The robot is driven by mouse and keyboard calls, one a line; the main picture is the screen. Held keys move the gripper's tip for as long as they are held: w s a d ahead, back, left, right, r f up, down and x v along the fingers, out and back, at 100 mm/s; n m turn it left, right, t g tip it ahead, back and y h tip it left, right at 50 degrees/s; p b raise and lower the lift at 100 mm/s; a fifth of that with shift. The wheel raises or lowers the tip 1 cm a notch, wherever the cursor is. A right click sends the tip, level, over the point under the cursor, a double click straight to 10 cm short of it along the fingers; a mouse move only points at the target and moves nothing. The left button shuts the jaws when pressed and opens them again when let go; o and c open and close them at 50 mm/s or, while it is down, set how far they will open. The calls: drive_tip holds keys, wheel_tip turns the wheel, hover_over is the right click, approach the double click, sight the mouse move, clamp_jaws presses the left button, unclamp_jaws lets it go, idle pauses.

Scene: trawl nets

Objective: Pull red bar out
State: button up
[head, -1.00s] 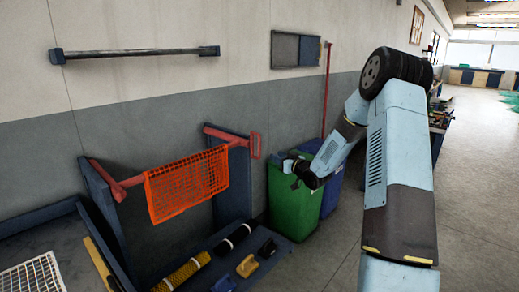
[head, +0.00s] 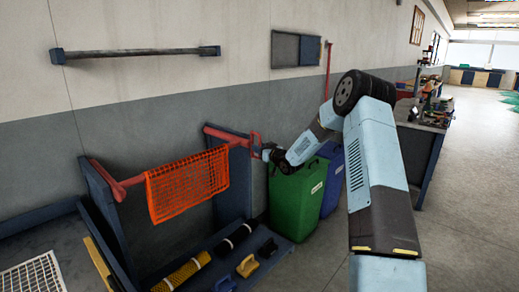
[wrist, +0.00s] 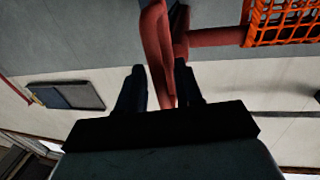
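The red bar (head: 128,184) lies across the blue rack (head: 236,188), with an orange net (head: 188,184) draped over it. A red loop handle (head: 256,143) is on its right end. My gripper (head: 266,153) is at this handle, at the right of the rack. In the wrist view, the handle (wrist: 157,45) passes between the two dark fingers of my gripper (wrist: 162,75), which stand apart with a gap at the left finger. The bar (wrist: 215,38) and the net (wrist: 285,22) show at the upper right there. Contact with the right finger cannot be told.
A green bin (head: 298,200) and a blue bin (head: 332,180) stand below my forearm. The rack's base holds a yellow roll (head: 182,271), a black roll (head: 234,239) and small blocks. The wall is behind. The floor at the right is open.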

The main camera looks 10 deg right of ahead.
drive_tip(key=shift+w, duration=0.15)
clamp_jaws()
idle(0.5)
